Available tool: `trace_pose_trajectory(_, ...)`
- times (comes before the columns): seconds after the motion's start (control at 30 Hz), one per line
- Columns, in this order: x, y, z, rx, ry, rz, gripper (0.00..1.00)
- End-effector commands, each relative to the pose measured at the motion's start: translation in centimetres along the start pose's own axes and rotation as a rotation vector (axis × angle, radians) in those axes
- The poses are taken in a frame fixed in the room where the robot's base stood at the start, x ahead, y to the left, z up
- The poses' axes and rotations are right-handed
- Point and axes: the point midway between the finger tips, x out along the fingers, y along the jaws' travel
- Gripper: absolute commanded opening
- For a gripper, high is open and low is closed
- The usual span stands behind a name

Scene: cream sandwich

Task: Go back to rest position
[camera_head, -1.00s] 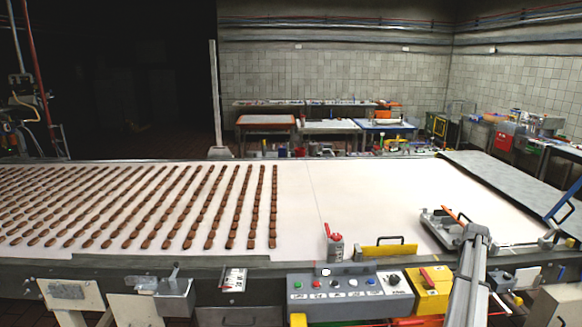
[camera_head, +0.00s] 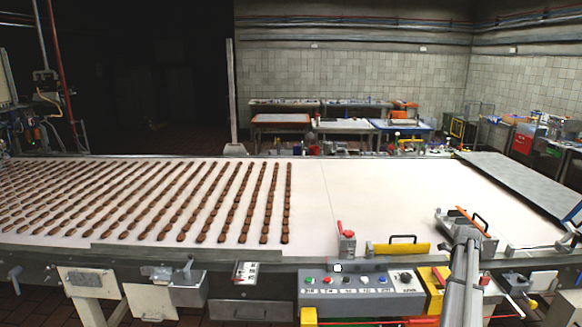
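A grey arm link of mine (camera_head: 461,285) rises from the bottom right edge and ends over the near right edge of the white conveyor belt (camera_head: 390,200). No gripper fingers can be made out at its upper end. Rows of brown biscuits (camera_head: 225,205) lie on the left half of the belt. The right half is mostly bare.
A control panel (camera_head: 335,283) with coloured buttons is at the near edge, left of my arm. A yellow block (camera_head: 400,249), a red-handled grey piece (camera_head: 346,240) and a metal piece with an orange stick (camera_head: 472,220) sit along that edge. Tables (camera_head: 345,125) stand behind.

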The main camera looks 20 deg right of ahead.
Motion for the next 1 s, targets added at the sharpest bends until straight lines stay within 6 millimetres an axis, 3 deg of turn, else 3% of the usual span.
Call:
trace_pose_trajectory(0.17,0.9,5.6,2.1,-0.226,0.000,0.000,0.66)
trace_pose_trajectory(0.5,2.7,19.1,5.7,-0.827,0.000,0.000,0.66)
trace_pose_trajectory(0.77,4.0,29.1,6.7,-1.289,0.000,0.000,0.66)
trace_pose_trajectory(1.0,5.2,37.9,6.1,-1.716,0.001,0.000,0.66)
